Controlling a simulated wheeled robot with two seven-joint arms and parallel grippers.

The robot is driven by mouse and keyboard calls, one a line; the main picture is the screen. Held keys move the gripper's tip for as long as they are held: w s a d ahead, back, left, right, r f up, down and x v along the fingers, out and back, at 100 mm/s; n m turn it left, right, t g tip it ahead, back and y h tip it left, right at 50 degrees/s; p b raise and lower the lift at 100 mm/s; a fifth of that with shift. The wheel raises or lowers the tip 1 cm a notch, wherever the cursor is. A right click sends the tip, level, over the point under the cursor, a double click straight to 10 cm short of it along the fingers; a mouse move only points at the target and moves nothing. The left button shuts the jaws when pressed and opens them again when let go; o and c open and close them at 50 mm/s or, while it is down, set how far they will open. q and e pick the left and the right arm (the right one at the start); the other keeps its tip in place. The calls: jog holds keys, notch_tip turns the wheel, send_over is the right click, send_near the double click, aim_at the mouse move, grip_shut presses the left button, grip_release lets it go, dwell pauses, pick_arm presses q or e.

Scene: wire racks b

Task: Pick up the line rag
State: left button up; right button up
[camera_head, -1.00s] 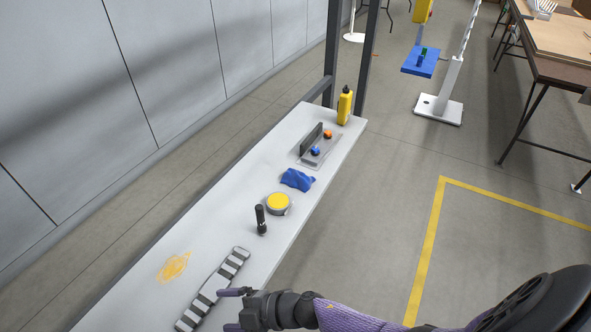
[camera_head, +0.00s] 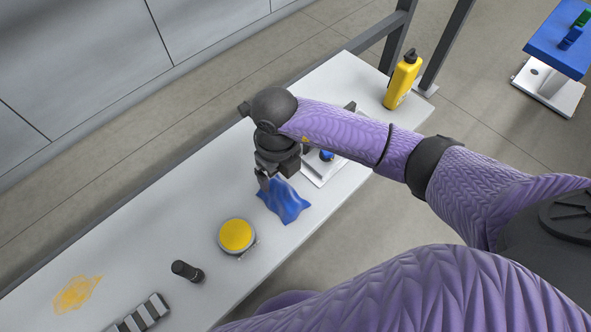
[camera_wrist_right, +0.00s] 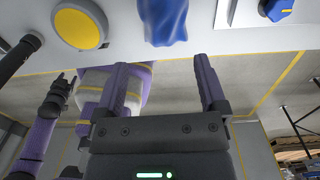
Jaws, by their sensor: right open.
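The rag is a crumpled blue cloth (camera_head: 285,203) lying on the white bench, close to its front edge. My right gripper (camera_head: 264,182) is over the rag's upper left end in the head view. In the right wrist view its two fingers (camera_wrist_right: 162,75) are spread wide with nothing between them. There the rag (camera_wrist_right: 164,22) shows at the top, beyond the fingertips; I cannot tell whether they touch it. My left gripper (camera_wrist_right: 62,84) shows small at the left of the right wrist view, away from the rag; its jaw opening is unclear.
On the bench (camera_head: 180,225) are a yellow-topped round button (camera_head: 236,235), a black cylinder (camera_head: 187,271), a striped strip (camera_head: 140,316) and a yellow smear (camera_head: 77,295). A tray (camera_head: 318,175), partly hidden by my arm, and a yellow bottle (camera_head: 403,80) stand beyond the rag.

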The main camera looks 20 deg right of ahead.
aim_at(282, 192)
jog(key=shift+w+d+f, duration=0.2)
jog(key=shift+d+f, duration=0.05)
jog(key=shift+d, duration=0.05)
jog(key=f+b, duration=0.2)
jog(key=f, duration=0.1)
jog(key=f+b, duration=0.2)
jog(key=f, duration=0.1)
jog(key=f+b, duration=0.2)
jog(key=f, duration=0.1)
jog(key=shift+s+a+f, duration=0.1)
jog(key=shift+a+f, duration=0.1)
jog(key=shift+a, duration=0.1)
jog(key=shift+f, duration=0.15)
jog(key=shift+r, duration=0.25)
jog(key=shift+c, duration=0.3)
jog(key=c, duration=0.9)
grip_shut()
pick_arm(q)
jog(key=shift+g, duration=0.3)
jog(key=f, duration=0.2)
jog(key=s+f, duration=0.1)
jog(key=f, duration=0.2)
jog(key=shift+s+f, duration=0.3)
jog(key=shift+s, duration=0.05)
